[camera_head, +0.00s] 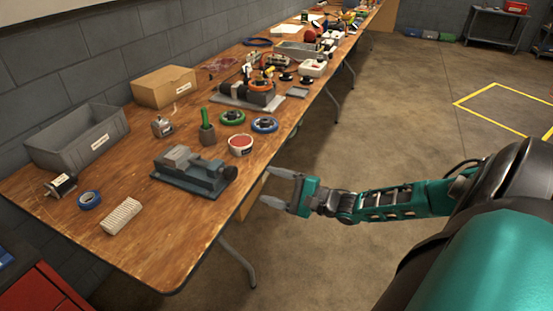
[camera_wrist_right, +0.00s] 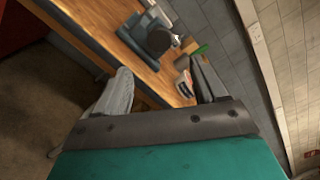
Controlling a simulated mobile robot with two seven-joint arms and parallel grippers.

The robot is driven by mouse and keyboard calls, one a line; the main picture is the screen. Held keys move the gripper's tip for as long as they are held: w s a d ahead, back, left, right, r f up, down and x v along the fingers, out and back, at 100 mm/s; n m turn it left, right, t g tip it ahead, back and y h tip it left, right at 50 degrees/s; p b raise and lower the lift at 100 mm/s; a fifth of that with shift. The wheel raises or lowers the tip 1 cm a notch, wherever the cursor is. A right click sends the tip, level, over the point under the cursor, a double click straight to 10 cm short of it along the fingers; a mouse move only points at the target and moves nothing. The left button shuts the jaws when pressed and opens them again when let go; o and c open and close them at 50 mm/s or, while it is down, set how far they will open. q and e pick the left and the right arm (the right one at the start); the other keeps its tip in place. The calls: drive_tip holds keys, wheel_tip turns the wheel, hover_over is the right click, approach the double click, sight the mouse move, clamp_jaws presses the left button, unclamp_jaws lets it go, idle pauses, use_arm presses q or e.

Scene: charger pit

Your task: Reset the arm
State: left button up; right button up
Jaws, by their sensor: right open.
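My right gripper (camera_head: 275,187) is at the end of the teal and black right arm, which comes in from the right in the head view. It is open and empty, with its two grey fingers spread apart beside the front edge of the long wooden table (camera_head: 140,250). My left gripper is not in view.
A grey vise (camera_head: 190,172) and the red-topped tub (camera_head: 241,144) stand on the table near the gripper. A grey bin (camera_head: 75,140) and cardboard box (camera_head: 163,88) stand by the wall. A red cabinet (camera_head: 45,290) is at lower left.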

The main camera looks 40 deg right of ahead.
drive_tip(key=shift+s+d, duration=0.1)
drive_tip(key=shift+s, duration=0.2)
idle(0.4)
drive_tip(key=s+a+f+n+g+h+p, duration=0.1)
drive_tip(key=s+a+f+n, duration=0.1)
drive_tip(key=s+a+n, duration=0.2)
drive_tip(key=s+a+f+n+g+h, duration=0.1)
drive_tip(key=s+a+n, duration=0.3)
drive_tip(key=a+n, duration=0.5)
drive_tip(key=s+a+f+n+g+h+p, duration=0.1)
drive_tip(key=s+a+f+n+g+h, duration=0.1)
drive_tip(key=a+n, duration=0.5)
drive_tip(key=s+a+f+g, duration=0.1)
drive_tip(key=s+a, duration=0.1)
drive_tip(key=a, duration=0.1)
drive_tip(key=shift+s+f+p, duration=0.35)
drive_tip(key=shift+f, duration=0.05)
drive_tip(key=shift+s+d+n+g+h, duration=0.4)
drive_tip(key=shift+s+n+h, duration=0.1)
drive_tip(key=shift+n, duration=0.5)
